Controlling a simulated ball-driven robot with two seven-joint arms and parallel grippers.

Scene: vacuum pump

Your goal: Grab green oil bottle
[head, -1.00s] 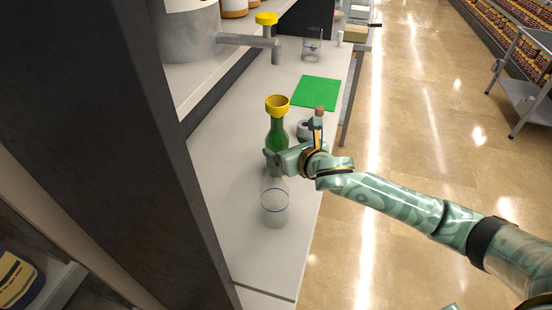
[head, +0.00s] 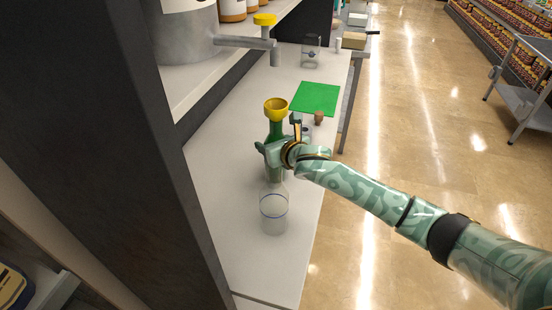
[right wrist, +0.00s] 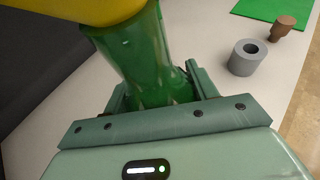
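The green oil bottle (head: 276,131) stands upright on the white counter, with a yellow funnel (head: 275,104) on its top. My right gripper (head: 267,150) is at the bottle's body, below the funnel. In the right wrist view the green bottle (right wrist: 148,55) stands between the two fingers (right wrist: 157,85), one on each side. The fingers look open around it; whether either one touches the glass is hard to tell. The yellow funnel (right wrist: 75,10) fills the upper left there. My left gripper is not in view.
A clear beaker (head: 274,213) stands in front of the bottle. A grey ring (right wrist: 248,57) and a brown stopper (right wrist: 283,27) lie to its right, near a green mat (head: 316,98). A grey pipe (head: 245,41) juts out behind. A dark panel (head: 115,130) bounds the left.

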